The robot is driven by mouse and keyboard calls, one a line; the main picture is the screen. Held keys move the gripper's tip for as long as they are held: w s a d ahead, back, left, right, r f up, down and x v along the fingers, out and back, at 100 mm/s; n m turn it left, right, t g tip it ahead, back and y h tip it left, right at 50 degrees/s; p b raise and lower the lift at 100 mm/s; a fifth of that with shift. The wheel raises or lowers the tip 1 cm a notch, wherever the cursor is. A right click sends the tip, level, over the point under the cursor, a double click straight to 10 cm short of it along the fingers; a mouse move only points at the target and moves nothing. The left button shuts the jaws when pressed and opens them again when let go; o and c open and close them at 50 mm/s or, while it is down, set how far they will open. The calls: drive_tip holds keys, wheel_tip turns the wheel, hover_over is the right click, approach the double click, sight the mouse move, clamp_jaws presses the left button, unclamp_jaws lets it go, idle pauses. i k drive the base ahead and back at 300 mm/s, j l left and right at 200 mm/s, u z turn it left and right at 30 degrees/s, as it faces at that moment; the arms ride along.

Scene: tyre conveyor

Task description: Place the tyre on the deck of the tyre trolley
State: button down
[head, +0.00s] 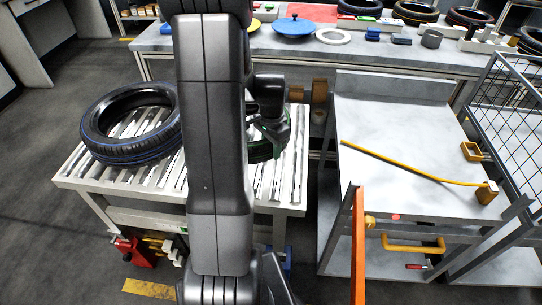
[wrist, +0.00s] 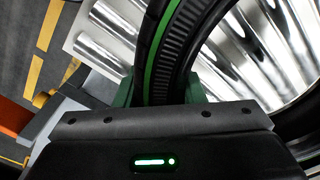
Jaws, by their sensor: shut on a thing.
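A black tyre with a green stripe (head: 262,152) is at the right part of the roller conveyor, mostly hidden behind my arm in the head view. In the wrist view the tyre's tread (wrist: 170,60) passes between the green finger pads of my gripper (wrist: 158,92). My gripper (head: 268,130) is shut on this tyre. Rollers show behind the tyre; I cannot tell whether it touches them. A grey-topped unit (head: 400,140) with a flat upper surface and a lower shelf stands to the right; it looks like the tyre trolley. A bent yellow rod (head: 410,165) crosses its deck.
A blue-striped tyre (head: 130,125) lies on the conveyor's (head: 292,180) left part. A wire-mesh cage (head: 500,95) stands at the far right. An orange post (head: 358,245) rises in front of the grey unit. A bench (head: 290,45) with tyres and parts runs behind.

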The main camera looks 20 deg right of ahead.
sight(401, 147)
drive_tip(key=k, duration=1)
